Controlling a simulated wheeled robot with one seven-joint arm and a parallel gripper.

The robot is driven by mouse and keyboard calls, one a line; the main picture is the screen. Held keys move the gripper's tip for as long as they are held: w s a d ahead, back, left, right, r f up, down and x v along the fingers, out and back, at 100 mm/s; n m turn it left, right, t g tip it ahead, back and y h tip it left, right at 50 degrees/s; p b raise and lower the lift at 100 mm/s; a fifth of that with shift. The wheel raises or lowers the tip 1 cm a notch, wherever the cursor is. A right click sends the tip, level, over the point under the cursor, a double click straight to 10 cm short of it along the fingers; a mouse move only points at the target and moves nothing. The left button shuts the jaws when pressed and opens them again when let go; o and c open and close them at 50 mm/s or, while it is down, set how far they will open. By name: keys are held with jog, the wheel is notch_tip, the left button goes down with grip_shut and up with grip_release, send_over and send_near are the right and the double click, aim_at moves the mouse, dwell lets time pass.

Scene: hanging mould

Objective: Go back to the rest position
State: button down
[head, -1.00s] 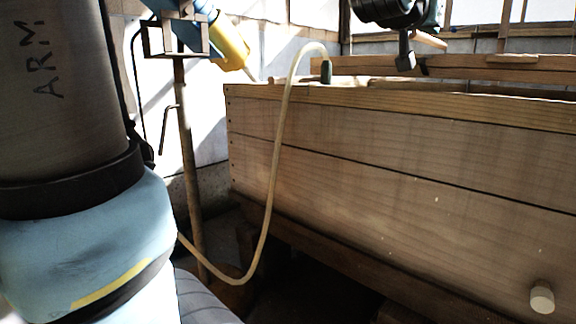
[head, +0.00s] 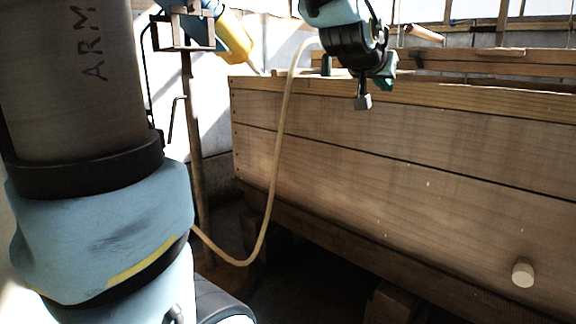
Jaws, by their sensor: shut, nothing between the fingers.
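My gripper (head: 363,101) hangs at the top middle of the head view, below a blue and black wrist. Its fingers point down and are closed together, with nothing seen between them. It appears in front of the upper edge of a large wooden vat (head: 400,145). I cannot tell how far it is from the vat's wall.
The vat has a round pale plug (head: 522,273) low on its front. A pale hose (head: 273,180) loops down at the left, near a metal post (head: 192,140). A yellow-bodied device (head: 235,38) is mounted by the post. Dark floor lies under the vat.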

jog(key=s+a+f+n+g+y, duration=0.2)
jog(key=s+a+f+g+y, duration=0.1)
jog(key=a+f, duration=0.8)
jog(key=s+a+f+n+g+y, duration=0.2)
jog(key=a+f+g+y, duration=0.1)
jog(key=a+f, duration=0.75)
jog(key=s+a+f+n+g+y, duration=0.2)
jog(key=s+a+f+g, duration=0.1)
jog(key=s+a+f, duration=0.3)
notch_tip(320, 180, up, 36)
jog(key=s+p, duration=0.1)
jog(key=p, duration=3.6)
jog(key=shift+s+f+g, duration=0.25)
jog(key=shift+s+g, duration=0.05)
jog(key=shift+s, duration=0.05)
jog(key=c, duration=1.6)
grip_release()
jog(key=shift+d, duration=0.1)
